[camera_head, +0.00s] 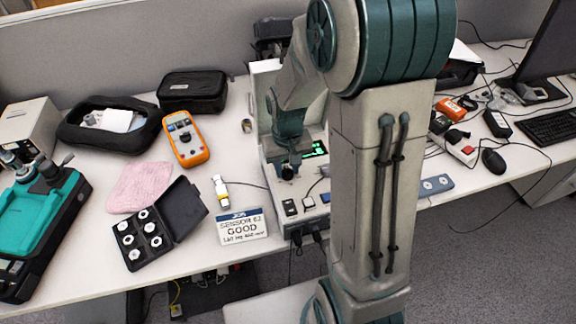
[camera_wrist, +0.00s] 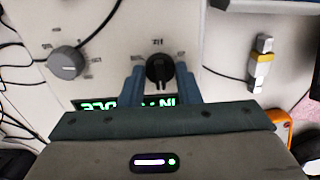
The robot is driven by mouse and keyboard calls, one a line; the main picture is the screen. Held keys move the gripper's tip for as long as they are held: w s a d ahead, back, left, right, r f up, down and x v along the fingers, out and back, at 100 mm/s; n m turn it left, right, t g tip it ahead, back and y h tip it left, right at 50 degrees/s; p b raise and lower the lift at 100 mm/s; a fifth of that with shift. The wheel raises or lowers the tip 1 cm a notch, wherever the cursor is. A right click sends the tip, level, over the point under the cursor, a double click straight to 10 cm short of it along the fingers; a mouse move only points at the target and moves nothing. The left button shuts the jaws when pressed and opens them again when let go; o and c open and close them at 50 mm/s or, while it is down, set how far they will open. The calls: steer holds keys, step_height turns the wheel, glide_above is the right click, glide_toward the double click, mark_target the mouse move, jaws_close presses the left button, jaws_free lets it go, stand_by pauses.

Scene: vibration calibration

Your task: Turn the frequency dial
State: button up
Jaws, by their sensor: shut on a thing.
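A light-coloured instrument panel (camera_head: 278,205) with a green lit display (camera_head: 316,149) stands on the desk, partly hidden by my arm. In the wrist view, a black dial (camera_wrist: 158,70) with a pointer sits on the panel under a small label that looks like an upside-down Hz. My gripper (camera_wrist: 160,78) is shut on this dial, one blue-grey finger on each side. In the head view my gripper (camera_head: 287,160) is down at the panel. A second, grey dial (camera_wrist: 67,64) with marks around it sits to the left in the wrist view. The display (camera_wrist: 125,102) is partly covered by my gripper.
A yellow-and-white connector (camera_wrist: 261,62) with a cable lies close by. Loose cables cross near the grey dial.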

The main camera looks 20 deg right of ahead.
mark_target(287, 169)
steer(key=m, duration=0.5)
steer(key=shift+m+b, duration=0.3)
steer(key=shift+m, duration=0.1)
steer(key=m, duration=0.5)
steer(key=shift+m+p, duration=0.4)
steer(key=o, duration=1)
steer(key=shift+r, duration=0.1)
step_height(287, 169, up, 14)
steer(key=shift+f+p, duration=0.15)
steer(key=shift+p, duration=0.3)
